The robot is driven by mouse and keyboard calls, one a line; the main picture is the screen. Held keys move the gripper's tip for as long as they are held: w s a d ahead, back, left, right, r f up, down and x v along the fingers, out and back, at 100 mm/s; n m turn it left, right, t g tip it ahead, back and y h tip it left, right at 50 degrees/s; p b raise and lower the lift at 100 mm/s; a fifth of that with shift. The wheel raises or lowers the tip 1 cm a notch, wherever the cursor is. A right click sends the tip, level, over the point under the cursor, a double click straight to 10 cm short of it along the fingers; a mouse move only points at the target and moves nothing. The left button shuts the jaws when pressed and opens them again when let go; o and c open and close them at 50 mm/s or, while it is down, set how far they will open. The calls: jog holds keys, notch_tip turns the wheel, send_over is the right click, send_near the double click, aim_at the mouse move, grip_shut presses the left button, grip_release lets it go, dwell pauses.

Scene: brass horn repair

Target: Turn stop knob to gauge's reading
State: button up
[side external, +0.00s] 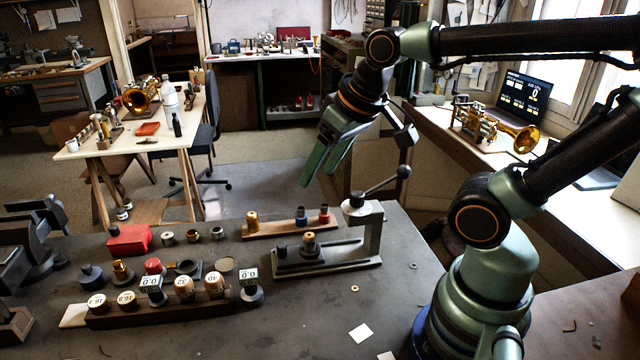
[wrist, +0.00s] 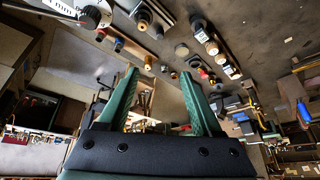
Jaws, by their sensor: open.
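My gripper (side external: 320,178) is open and empty, pointing down above the workbench, left of the lever press (side external: 370,232). In the wrist view its green fingers (wrist: 160,74) are spread apart with nothing between them. A white-faced round dial marked "1 mm" (wrist: 62,12), perhaps the stop knob, is partly cut off at the top left of the wrist view. It seems to match the pale cap (side external: 356,199) on the press post. Two small gauges with displays, one at left (side external: 151,284) and one at right (side external: 249,275), seem to read 0.0. My gripper touches none of these.
A dark wooden rack (side external: 160,312) holds several white-topped numbered pieces. A wooden strip (side external: 275,229) carries small parts. A lever with a ball end (side external: 403,172) juts up right from the press. A red block (side external: 129,239) stands at left. The bench front is mostly clear.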

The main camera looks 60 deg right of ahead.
jog(key=d+r+m+g, duration=0.1)
jog(key=d+m+g, duration=0.2)
jog(key=d+m, duration=0.55)
jog(key=m+g, duration=0.2)
jog(key=m, duration=1.2)
send_near(358, 193)
notch_tip(358, 193, down, 9)
jog(key=shift+w+f, duration=0.1)
jog(key=shift+w, duration=0.05)
grip_shut()
